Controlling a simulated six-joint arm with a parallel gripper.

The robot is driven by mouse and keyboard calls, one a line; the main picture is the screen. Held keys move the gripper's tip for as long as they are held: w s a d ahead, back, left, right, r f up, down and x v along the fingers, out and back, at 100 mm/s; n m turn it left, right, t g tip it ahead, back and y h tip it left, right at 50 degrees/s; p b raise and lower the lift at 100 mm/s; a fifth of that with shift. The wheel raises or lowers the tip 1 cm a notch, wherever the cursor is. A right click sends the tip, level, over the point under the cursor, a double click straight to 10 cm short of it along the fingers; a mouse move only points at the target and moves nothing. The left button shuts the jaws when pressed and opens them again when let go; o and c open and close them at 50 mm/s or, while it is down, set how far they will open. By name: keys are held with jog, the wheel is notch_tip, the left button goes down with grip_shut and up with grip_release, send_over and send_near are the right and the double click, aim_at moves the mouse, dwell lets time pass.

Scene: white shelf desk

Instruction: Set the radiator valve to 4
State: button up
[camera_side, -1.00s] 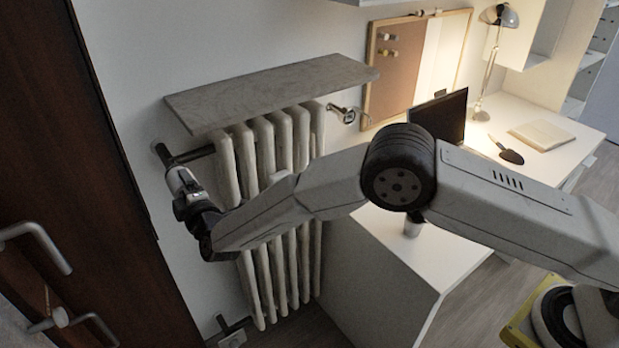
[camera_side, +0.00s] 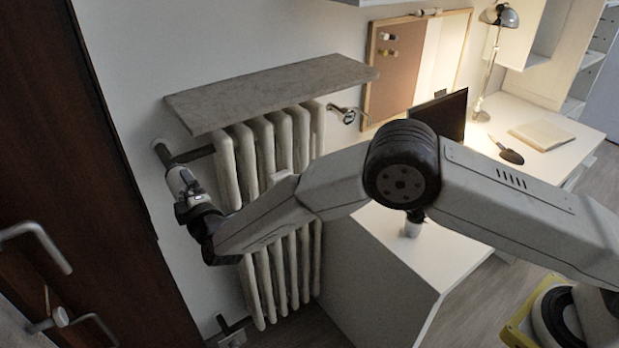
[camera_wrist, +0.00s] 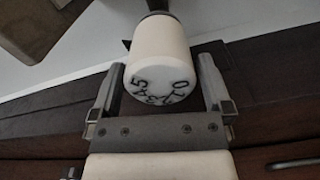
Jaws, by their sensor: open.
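The radiator valve is a white cylindrical knob (camera_wrist: 157,50) with dark digits around the edge of its end face. In the wrist view, the 5 is at the left of the face, the 0 at the right, and the other digits run along the bottom between them. Which number is set cannot be told. The knob also shows in the side view (camera_side: 177,180), at the radiator's left. My gripper (camera_wrist: 160,65) is open, with one finger on each side of the knob and visible gaps. In the side view my gripper (camera_side: 188,206) partly hides the knob.
The white ribbed radiator (camera_side: 262,150) stands behind my arm under a grey shelf (camera_side: 270,92). A dark wooden door or cabinet (camera_side: 60,130) with metal handles is close at the left. A white desk (camera_side: 400,260) is at the right.

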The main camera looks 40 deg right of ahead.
jog(key=s, duration=0.7)
jog(key=shift+w, duration=0.1)
dwell(0.5)
jog(key=s+d+r+m+g+y, duration=0.25)
jog(key=d+m+g, duration=0.4)
jog(key=d, duration=1.05)
jog(key=s+d+f+m+g+h, duration=0.1)
jog(key=s+d+m+g, duration=0.3)
jog(key=s+d, duration=0.4)
jog(key=s+d+m+g+h, duration=0.1)
jog(key=s+d+m+g, duration=0.4)
jog(key=s+d, duration=0.4)
jog(key=s, duration=0.7)
jog(key=shift+s+f, duration=0.3)
jog(key=shift+f, duration=0.05)
